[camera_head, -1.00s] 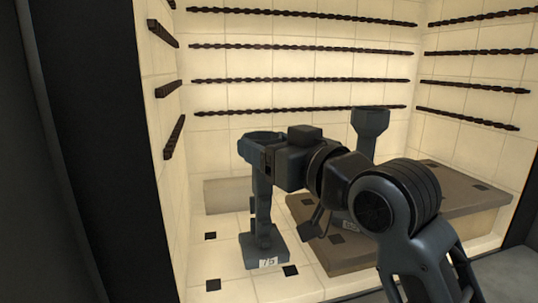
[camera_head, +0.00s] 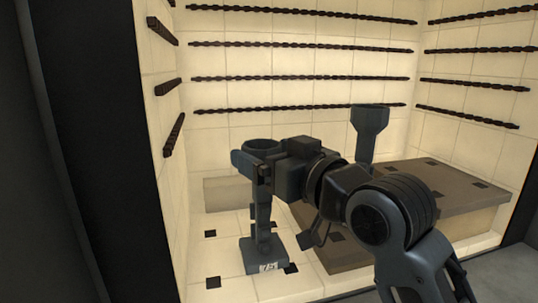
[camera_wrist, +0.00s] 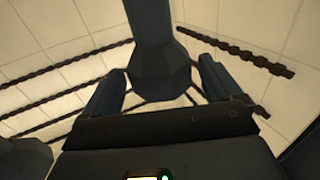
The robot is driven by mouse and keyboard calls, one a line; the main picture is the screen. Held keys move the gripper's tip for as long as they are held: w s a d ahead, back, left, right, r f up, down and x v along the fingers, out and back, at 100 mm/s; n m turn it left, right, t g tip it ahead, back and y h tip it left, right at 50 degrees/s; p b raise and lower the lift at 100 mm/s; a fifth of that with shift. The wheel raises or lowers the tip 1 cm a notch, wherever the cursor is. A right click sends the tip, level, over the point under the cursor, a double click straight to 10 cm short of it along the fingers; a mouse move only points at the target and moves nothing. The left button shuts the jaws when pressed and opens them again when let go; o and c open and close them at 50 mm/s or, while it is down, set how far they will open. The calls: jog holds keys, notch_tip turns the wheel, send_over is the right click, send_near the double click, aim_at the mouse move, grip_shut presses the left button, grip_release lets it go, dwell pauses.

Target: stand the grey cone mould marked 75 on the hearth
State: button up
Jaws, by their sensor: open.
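The grey cone mould marked 75 (camera_head: 268,244) stands upright on the pale tiled hearth (camera_head: 228,262), with its white label facing me at the base. My gripper (camera_head: 254,167) is open around the upper part of the mould, just under its round cup. In the wrist view the mould (camera_wrist: 160,68) rises between the two spread fingers (camera_wrist: 163,85), with a gap visible on each side. The jaws hide part of the stem in the head view.
A second grey mould (camera_head: 368,130) stands behind my arm, its foot hidden. A brown slab (camera_head: 430,180) on a pale block fills the right side. A low pale block (camera_head: 226,195) lies at the back wall. Dark coils (camera_head: 300,78) line the walls.

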jog(key=shift+r, duration=0.15)
jog(key=b+v, duration=0.2)
jog(key=v, duration=1)
jog(key=shift+b, duration=0.35)
